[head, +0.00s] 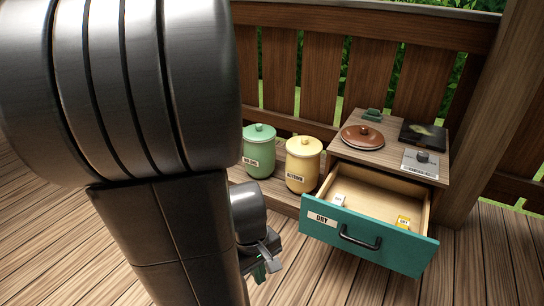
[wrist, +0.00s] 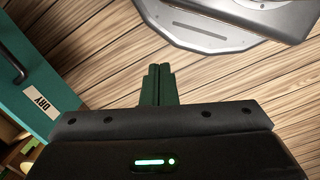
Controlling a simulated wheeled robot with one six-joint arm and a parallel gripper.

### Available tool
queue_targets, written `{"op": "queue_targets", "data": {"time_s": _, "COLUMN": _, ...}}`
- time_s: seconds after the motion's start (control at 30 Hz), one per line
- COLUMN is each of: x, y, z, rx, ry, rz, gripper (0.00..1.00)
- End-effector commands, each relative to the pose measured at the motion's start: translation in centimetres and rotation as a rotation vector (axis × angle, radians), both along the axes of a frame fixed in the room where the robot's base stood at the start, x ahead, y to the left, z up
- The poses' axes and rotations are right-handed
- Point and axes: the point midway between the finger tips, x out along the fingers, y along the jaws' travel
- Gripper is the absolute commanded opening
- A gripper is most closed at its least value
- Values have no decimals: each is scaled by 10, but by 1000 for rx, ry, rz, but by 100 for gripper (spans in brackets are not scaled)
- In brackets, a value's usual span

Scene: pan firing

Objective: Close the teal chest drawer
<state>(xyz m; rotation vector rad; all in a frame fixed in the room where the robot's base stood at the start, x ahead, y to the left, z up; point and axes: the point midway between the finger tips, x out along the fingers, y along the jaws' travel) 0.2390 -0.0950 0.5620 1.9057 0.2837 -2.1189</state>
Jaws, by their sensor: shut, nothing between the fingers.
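The teal chest drawer (head: 335,236) is pulled well out of a wooden chest (head: 432,170) in the head view. It has a white "DRY" label and a dark bar handle (head: 360,238). Two small tags, one white and one yellow, show inside it. In the wrist view the teal front (wrist: 28,82) is at the left edge, with its label and part of the handle. My gripper (head: 266,268) is left of the drawer front and apart from it, low over the deck. In the wrist view its green fingers (wrist: 159,85) are together with nothing between them.
A green canister (head: 258,155) and a yellow canister (head: 302,165) stand left of the chest. A brown lid (head: 362,137), a dark square item (head: 424,134) and a grey plate with a knob (head: 420,163) lie on its top. Wooden deck (head: 330,280) in front is clear.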

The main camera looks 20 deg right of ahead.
Motion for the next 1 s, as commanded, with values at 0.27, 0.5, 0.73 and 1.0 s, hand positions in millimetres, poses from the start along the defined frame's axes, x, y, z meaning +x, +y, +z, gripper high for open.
{"op": "queue_targets", "data": {"time_s": 0.27, "x": 77, "y": -53, "z": 21, "rx": -69, "ry": -38, "rz": 606, "gripper": 0}}
{"op": "queue_targets", "data": {"time_s": 0.5, "x": 137, "y": -103, "z": 28, "rx": -152, "ry": -14, "rz": 1154, "gripper": 0}}
{"op": "queue_targets", "data": {"time_s": 0.73, "x": 182, "y": -149, "z": 27, "rx": -238, "ry": 54, "rz": 1649, "gripper": 0}}
{"op": "queue_targets", "data": {"time_s": 1.0, "x": 206, "y": -174, "z": 22, "rx": -295, "ry": 114, "rz": 1952, "gripper": 0}}
